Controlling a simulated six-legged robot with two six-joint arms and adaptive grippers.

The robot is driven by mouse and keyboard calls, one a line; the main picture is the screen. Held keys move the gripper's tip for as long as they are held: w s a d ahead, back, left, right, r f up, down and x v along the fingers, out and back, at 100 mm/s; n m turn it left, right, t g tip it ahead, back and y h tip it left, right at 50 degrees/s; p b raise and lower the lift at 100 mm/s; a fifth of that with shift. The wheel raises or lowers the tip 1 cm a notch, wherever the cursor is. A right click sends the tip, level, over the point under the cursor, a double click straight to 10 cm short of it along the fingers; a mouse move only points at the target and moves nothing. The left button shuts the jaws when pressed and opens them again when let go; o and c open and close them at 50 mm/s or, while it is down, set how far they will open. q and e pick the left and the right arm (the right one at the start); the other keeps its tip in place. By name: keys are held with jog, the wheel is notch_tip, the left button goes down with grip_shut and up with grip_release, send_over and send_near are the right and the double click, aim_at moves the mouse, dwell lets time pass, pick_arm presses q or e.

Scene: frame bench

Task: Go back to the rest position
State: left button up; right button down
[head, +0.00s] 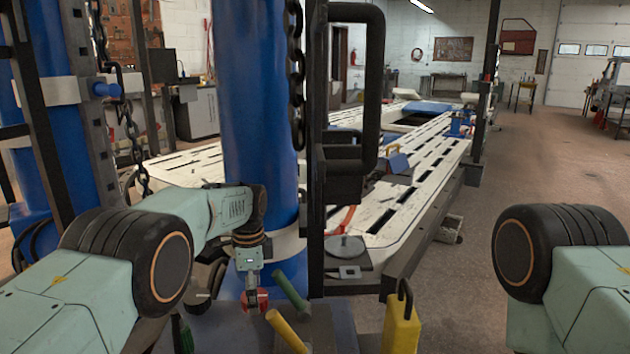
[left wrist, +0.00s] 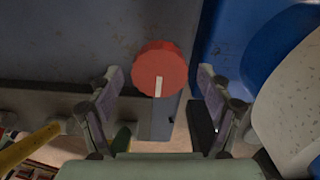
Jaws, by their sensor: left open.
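My left arm (head: 170,220) reaches in from the left, and its gripper (head: 250,290) points down in front of the blue column. In the left wrist view the two fingers of this gripper (left wrist: 158,78) are spread apart. A red, scalloped round piece (left wrist: 160,65) with a pale strip shows in the gap between them, with space on both sides. In the head view the red piece (head: 262,298) is at the fingertips, partly hidden by them. I cannot tell its exact distance from the fingers. My right arm (head: 565,265) shows at the right edge; its gripper is out of view.
A thick blue column (head: 255,120) and a black frame (head: 313,150) stand close to the left gripper. A green handle (head: 291,294), a yellow handle (head: 287,332) and a yellow block (head: 402,328) are nearby. A long white slotted frame bench (head: 400,200) extends behind. The floor (head: 530,170) at right is clear.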

pick_arm(q)
jog(key=m+b, duration=0.1)
jog(key=m, duration=0.2)
jog(key=shift+f, duration=0.1)
jog(key=shift+r, duration=0.85)
